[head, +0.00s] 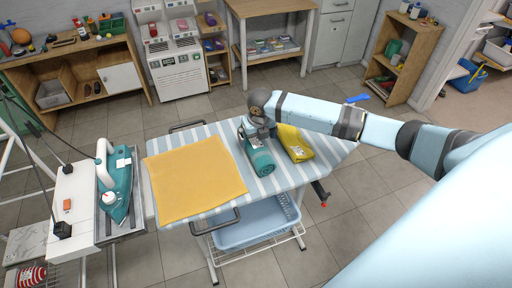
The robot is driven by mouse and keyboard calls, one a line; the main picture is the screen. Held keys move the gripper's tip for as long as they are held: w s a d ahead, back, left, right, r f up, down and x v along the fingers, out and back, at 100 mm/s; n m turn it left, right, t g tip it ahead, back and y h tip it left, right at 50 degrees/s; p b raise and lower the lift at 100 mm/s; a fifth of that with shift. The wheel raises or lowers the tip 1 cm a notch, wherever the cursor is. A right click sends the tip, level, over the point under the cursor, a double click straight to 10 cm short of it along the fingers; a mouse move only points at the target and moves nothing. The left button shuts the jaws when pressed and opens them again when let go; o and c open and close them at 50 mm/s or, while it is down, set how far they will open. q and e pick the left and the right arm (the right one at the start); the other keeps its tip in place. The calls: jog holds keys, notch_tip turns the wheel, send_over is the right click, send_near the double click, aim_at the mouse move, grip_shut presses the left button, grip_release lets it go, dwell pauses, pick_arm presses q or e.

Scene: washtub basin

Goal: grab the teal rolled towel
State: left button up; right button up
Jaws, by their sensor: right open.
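The teal rolled towel (261,160) lies on the blue-and-white striped ironing table (216,222), near the middle of its top. It has a pale label on its side. My right arm reaches in from the right, and my right gripper (257,130) is at the far end of the roll, pointing down. The gripper is open; its fingertips are mostly hidden by the wrist, so I cannot tell whether they touch the towel. My left gripper is not in view.
A flat yellow cloth (195,178) lies left of the roll. A folded yellow item (294,144) lies close on its right. A teal iron (116,190) stands on a white stand at the left. A blue basket (252,226) sits under the table.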

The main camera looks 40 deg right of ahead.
aim_at(257, 142)
jog(key=shift+w+a+f+p, duration=0.1)
jog(key=shift+f+p, duration=0.2)
jog(key=shift+f, duration=1.05)
jog(key=shift+w+f+p, duration=0.1)
jog(key=shift+f+p, duration=0.15)
jog(key=shift+f, duration=1.05)
jog(key=c, duration=0.9)
jog(key=shift+o, duration=0.2)
jog(key=shift+r, duration=0.1)
